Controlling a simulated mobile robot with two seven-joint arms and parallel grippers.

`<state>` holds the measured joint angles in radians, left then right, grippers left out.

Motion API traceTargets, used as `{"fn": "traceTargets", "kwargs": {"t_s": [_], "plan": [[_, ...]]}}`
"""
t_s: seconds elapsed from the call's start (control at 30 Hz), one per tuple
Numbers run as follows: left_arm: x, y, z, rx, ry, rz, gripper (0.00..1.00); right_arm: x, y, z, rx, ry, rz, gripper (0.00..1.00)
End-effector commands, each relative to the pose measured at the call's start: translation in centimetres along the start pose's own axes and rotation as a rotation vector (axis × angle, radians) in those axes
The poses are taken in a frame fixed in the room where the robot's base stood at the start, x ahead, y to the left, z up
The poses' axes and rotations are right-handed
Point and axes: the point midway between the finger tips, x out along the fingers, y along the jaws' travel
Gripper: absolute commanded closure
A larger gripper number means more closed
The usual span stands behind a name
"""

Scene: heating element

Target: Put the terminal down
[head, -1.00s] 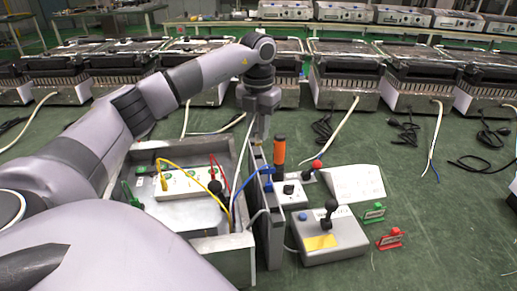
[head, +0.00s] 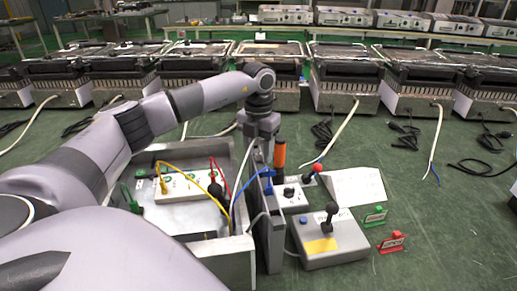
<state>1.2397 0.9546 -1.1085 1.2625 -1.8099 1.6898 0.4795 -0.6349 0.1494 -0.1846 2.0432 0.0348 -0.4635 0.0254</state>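My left gripper (head: 262,150) points down over the top of the upright grey panel, just left of an orange handle (head: 279,153). Its fingertips are small and partly hidden, so I cannot tell whether it is open or holds anything. I cannot single out one terminal. Green clips (head: 132,198), a black plug-like piece (head: 215,188) and yellow, red and blue leads show in and around the metal tray (head: 240,243). A white terminal box (head: 190,185) sits in that tray. My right gripper is not in view.
A grey control box (head: 330,240) with a black lever stands right of the panel. Green (head: 375,216) and red (head: 392,242) tags lie at the right. Heaters line the back.

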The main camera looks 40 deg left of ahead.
Motion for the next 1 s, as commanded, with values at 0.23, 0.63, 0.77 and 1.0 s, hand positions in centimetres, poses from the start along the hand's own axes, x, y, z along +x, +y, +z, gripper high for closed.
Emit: {"fn": "traceTargets", "kwargs": {"t_s": [0.23,0.63,0.77,1.0], "plan": [[-0.1,0.0,0.0,0.001,0.000,0.000,0.52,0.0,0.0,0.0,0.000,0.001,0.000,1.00],[-6.3,-0.1,0.1,0.001,-0.004,-0.002,0.52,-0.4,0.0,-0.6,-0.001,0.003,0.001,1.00],[-9.0,-0.1,0.1,0.001,-0.004,-0.002,0.52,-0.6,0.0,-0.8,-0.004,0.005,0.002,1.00],[-11.9,-0.1,0.0,0.001,0.000,0.000,0.52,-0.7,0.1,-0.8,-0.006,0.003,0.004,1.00]]}}
